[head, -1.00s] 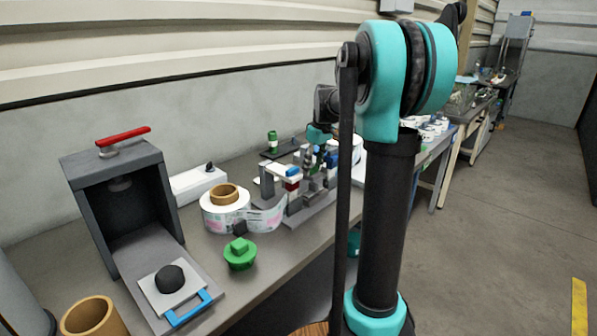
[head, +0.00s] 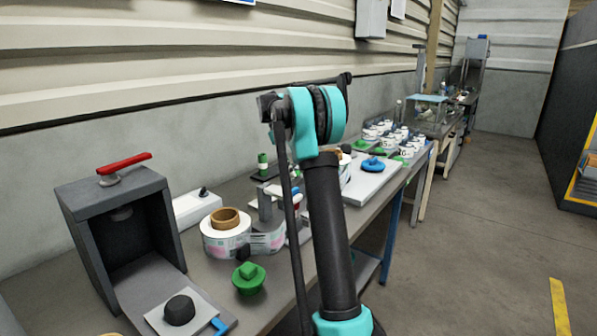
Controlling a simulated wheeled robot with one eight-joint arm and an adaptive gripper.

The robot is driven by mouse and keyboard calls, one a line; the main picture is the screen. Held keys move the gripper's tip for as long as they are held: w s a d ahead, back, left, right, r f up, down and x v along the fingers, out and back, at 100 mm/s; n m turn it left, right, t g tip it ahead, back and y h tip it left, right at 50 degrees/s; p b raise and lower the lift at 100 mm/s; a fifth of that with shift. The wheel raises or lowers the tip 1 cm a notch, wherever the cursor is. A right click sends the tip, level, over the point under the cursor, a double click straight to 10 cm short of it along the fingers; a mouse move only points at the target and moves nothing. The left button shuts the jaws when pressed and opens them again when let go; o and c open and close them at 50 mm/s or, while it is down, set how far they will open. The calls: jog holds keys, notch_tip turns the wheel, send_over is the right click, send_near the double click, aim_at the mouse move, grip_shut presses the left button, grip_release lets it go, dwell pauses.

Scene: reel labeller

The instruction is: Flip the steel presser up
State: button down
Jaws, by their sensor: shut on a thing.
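The reel labeller stands on the bench behind my arm. Its grey upright (head: 265,205) and a small red-and-white part (head: 297,201) show just left of my arm. The steel presser cannot be made out, as my arm covers most of the labeller. A roll of labels (head: 225,236) with a brown core stands to the left of the labeller, its printed strip leading toward it. My gripper is hidden behind my own arm links, so its hold cannot be seen.
A grey box press (head: 115,190) with a red handle (head: 124,163) stands at the left. A green knobbed part (head: 248,277) sits near the bench's front edge. A white board (head: 372,184) with a blue part (head: 373,164) lies right of my arm, with several white rolls beyond.

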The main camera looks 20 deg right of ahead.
jog(key=shift+w+a, duration=0.1)
jog(key=shift+w, duration=0.1)
dwell(0.3)
jog(key=c, duration=0.8)
grip_release()
jog(key=shift+c, duration=0.2)
jog(key=shift+r, duration=0.1)
jog(key=v, duration=1.1)
jog(key=shift+w+a+r, duration=0.2)
jog(key=shift+w+a, duration=0.05)
jog(key=shift+w, duration=0.15)
